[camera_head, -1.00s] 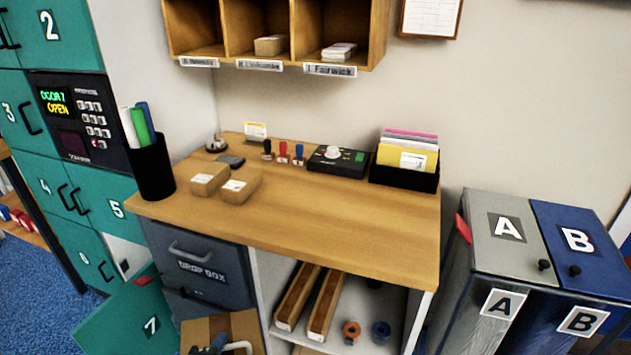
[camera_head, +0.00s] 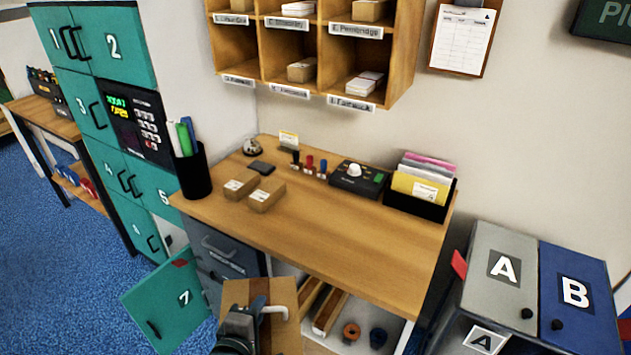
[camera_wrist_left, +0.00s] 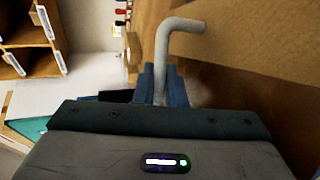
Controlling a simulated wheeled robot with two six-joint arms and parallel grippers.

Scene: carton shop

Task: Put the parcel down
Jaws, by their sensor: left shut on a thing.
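A brown parcel (camera_head: 285,335) with a pale bent handle (camera_head: 275,309) is at the bottom of the head view, in front of the bench. My left gripper (camera_head: 248,318) is shut on the parcel by this handle. In the left wrist view the pale handle (camera_wrist_left: 180,24) rises from between the fingers, and a large brown face (camera_wrist_left: 260,75) fills the right side. The parcel's underside is hidden, so I cannot tell whether it touches anything. My right gripper is not in view.
The wooden bench (camera_head: 340,250) has a wide clear top at front and right. Two small cartons (camera_head: 264,195), a pen cup (camera_head: 194,172) and an envelope box (camera_head: 418,205) stand on it. The open teal door 7 (camera_head: 165,300) juts out left of the parcel. Bins A and B (camera_head: 575,280) stand right.

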